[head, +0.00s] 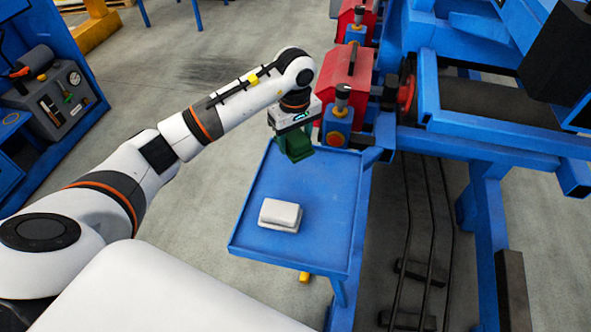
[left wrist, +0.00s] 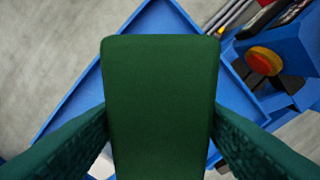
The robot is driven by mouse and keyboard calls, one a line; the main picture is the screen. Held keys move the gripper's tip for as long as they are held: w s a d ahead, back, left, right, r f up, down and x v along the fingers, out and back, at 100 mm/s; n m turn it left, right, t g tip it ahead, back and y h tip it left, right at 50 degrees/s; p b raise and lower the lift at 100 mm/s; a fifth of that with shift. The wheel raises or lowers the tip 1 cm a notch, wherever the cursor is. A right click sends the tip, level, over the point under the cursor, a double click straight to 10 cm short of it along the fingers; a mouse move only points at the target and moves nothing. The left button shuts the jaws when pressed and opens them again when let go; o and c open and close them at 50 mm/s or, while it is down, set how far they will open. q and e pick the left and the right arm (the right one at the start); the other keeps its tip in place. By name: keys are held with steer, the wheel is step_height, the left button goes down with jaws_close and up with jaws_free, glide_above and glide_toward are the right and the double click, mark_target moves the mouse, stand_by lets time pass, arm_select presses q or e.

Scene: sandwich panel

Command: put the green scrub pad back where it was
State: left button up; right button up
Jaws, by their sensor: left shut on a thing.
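The green scrub pad (left wrist: 160,105) fills the middle of the left wrist view, between the two dark green fingers. My left gripper (head: 295,152) is shut on it and holds it above the far part of the blue tray table (head: 262,187). In the head view the pad and fingers merge into one dark green shape, so the pad's edges are hard to tell there. The pad hides much of what lies below it in the wrist view. My right gripper is not in view.
A pale block (head: 281,214) lies on the near part of the tray. The tray's far part looks bare. A red box (head: 347,75) and a blue box with an orange button (head: 337,130) stand just beyond the gripper. Blue machine framing (head: 480,140) rises at the right.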

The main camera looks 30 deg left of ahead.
arm_select(q)
glide_above(295, 171)
step_height(295, 171, down, 4)
steer(key=shift+f+p, duration=0.2)
steer(key=shift+p, duration=0.15)
steer(key=shift+f, duration=0.55)
step_height(295, 171, down, 3)
steer(key=shift+f+p, duration=0.1)
steer(key=shift+p, duration=0.25)
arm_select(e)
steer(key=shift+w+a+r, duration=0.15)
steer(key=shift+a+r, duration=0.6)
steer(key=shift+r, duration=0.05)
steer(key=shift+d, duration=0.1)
arm_select(q)
steer(key=shift+f+b, duration=0.2)
steer(key=shift+b, duration=0.1)
steer(key=o, duration=1)
steer(key=shift+r, duration=0.1)
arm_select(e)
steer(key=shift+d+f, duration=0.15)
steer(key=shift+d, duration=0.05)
